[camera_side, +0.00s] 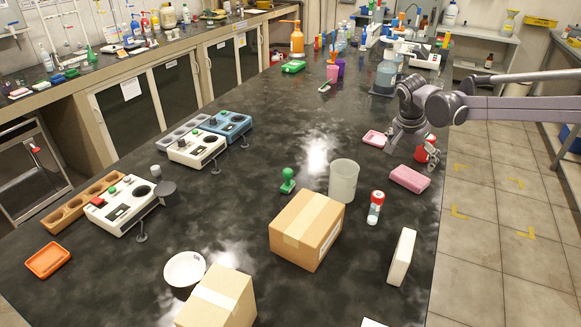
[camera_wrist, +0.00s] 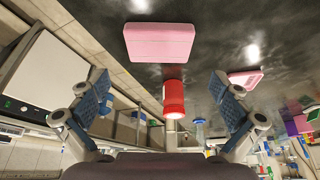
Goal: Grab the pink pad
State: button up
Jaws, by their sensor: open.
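A pink pad (camera_side: 409,179), a thick flat rectangular block, lies on the black bench near its right edge. In the wrist view the pink pad (camera_wrist: 159,43) is at the top centre, beyond the fingertips. My gripper (camera_side: 411,156) is above the bench, just behind the pad in the side view. Its two blue-padded fingers are spread wide and empty in the wrist view (camera_wrist: 160,80). A thinner pink item (camera_side: 375,138) lies farther back, and it also shows at the right of the wrist view (camera_wrist: 245,77). The pad is not touched by my gripper.
A red container (camera_side: 427,148) stands close to my gripper; in the wrist view it (camera_wrist: 174,97) shows between the fingers. A red-and-white bottle (camera_side: 375,207), a clear beaker (camera_side: 343,181) and a cardboard box (camera_side: 307,229) stand nearer the camera. The bench's right edge is close to the pad.

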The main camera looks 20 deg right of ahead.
aim_at(410, 175)
jog(key=shift+x, duration=3.75)
jog(key=shift+s, duration=0.1)
jog(key=c, duration=0.6)
